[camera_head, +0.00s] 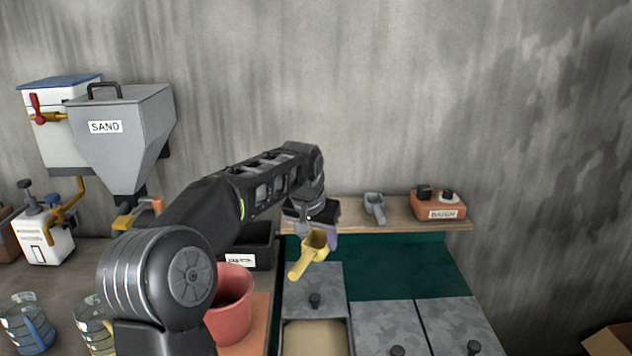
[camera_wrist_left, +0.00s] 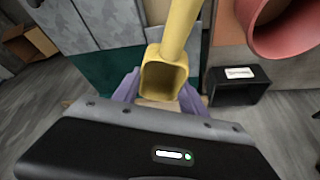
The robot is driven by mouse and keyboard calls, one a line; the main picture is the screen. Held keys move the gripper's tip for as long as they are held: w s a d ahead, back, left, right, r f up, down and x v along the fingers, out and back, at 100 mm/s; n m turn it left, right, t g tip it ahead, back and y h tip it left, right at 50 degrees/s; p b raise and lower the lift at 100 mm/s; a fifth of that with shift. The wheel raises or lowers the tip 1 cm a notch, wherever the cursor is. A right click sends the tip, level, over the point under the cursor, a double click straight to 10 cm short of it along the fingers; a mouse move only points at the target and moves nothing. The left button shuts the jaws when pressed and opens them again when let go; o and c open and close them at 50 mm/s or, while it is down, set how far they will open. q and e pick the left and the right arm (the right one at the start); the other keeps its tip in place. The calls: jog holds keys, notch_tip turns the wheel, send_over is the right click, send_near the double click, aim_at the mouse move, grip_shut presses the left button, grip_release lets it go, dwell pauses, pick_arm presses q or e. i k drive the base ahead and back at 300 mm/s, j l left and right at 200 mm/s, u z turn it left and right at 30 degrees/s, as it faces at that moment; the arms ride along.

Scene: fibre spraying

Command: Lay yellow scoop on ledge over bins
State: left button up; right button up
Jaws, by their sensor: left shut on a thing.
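The yellow scoop (camera_head: 312,250) is in my left gripper (camera_head: 318,226), held in the air in front of the wooden ledge (camera_head: 400,213). In the left wrist view the scoop (camera_wrist_left: 165,72) sits between the purple fingers of the left gripper (camera_wrist_left: 160,92), its hollow end toward the camera. The ledge runs along the back wall above the bins, which have grey speckled lids (camera_head: 388,328). One bin (camera_head: 316,338) in front is open and shows a tan fill. My right gripper does not show in either view.
A grey scoop (camera_head: 374,206) and an orange block (camera_head: 438,206) with a label stand on the ledge. A black bin (camera_head: 252,246) and a red bucket (camera_head: 232,306) are left of the bins. A sand hopper (camera_head: 122,132) stands further left. The ledge is bare between the grey scoop and the block.

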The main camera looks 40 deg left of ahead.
aim_at(319, 291)
jog(key=i+j, duration=0.7)
jog(key=j, duration=0.1)
